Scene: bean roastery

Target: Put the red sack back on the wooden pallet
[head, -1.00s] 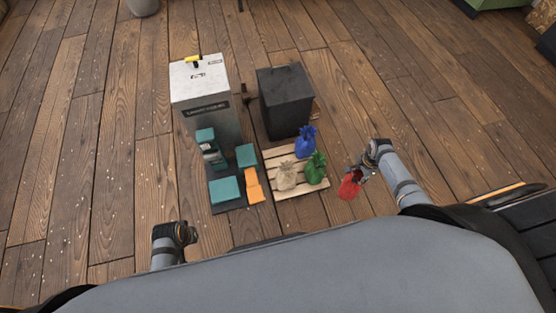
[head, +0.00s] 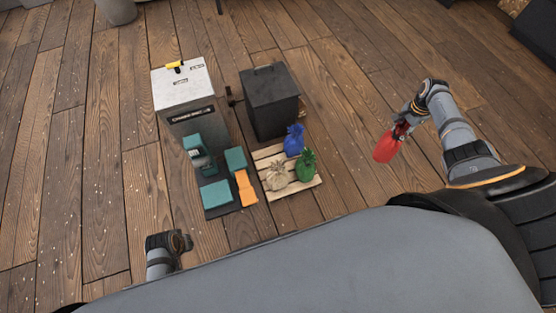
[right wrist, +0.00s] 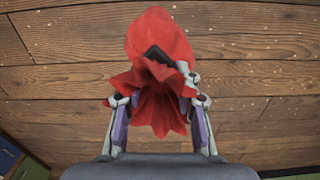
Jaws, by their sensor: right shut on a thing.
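The red sack (head: 386,148) hangs in my right gripper (head: 403,127), to the right of the pallet and apart from it. In the right wrist view the red sack (right wrist: 160,45) fills the space between the fingers of the right gripper (right wrist: 160,105), which are shut on its gathered neck. The wooden pallet (head: 306,187) lies on the floor and bears a blue sack (head: 294,142), a green sack (head: 306,167) and a beige sack (head: 276,177). My left gripper (head: 180,241) is low at the left; its finger opening is not clear.
Behind the pallet stands a dark box (head: 270,105). The floor between pallet and red sack is clear.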

